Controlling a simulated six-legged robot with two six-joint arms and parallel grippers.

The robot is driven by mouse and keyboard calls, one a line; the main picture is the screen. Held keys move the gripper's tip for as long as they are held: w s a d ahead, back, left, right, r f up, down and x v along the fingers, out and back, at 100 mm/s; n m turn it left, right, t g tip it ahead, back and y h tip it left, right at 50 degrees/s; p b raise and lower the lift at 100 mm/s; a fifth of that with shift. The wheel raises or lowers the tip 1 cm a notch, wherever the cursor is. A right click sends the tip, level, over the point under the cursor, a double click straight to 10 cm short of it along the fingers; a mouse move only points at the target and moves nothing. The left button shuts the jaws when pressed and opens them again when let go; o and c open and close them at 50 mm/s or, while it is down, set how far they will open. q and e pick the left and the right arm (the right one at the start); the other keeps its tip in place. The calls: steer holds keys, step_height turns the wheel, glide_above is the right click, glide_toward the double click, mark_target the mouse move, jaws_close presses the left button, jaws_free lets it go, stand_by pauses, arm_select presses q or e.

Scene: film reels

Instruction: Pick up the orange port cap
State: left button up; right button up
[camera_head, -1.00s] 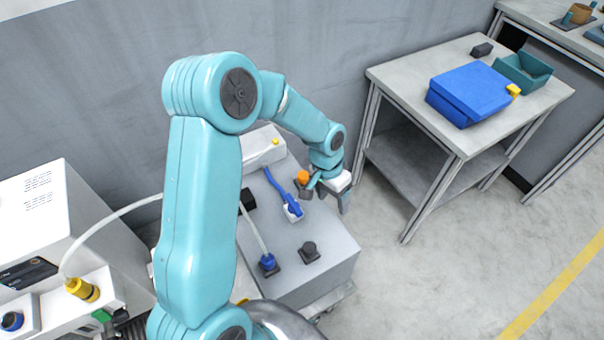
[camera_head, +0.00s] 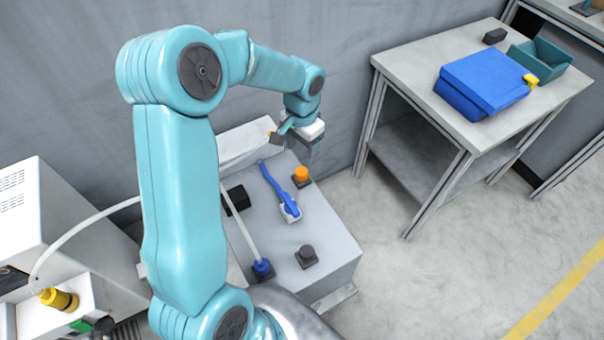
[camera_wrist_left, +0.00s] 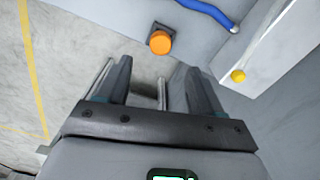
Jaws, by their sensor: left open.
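The orange port cap (camera_head: 301,174) sits on a dark square base near the right edge of the grey cabinet top (camera_head: 335,240). In the left wrist view the cap (camera_wrist_left: 160,42) lies beyond the fingertips, roughly between them in the picture. My left gripper (camera_head: 312,158) is above the far end of the cabinet, behind the cap in the head view and apart from it. In the left wrist view its two fingers (camera_wrist_left: 155,82) are spread with nothing between them. My right gripper is not in view.
A blue-handled part (camera_head: 279,190) lies close to the cap. A dark capped port (camera_head: 306,256) and a blue plug (camera_head: 262,268) with a pale hose stand nearer. A white panel with a yellow knob (camera_wrist_left: 238,76) rises beside the gripper. A table (camera_head: 420,75) with a blue case stands right.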

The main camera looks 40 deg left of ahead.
mark_target(301, 171)
arm_select(q)
step_height(301, 171, down, 10)
steer(key=shift+s+r+b, duration=0.1)
steer(key=shift+b, duration=0.5)
steer(key=c, duration=1.1)
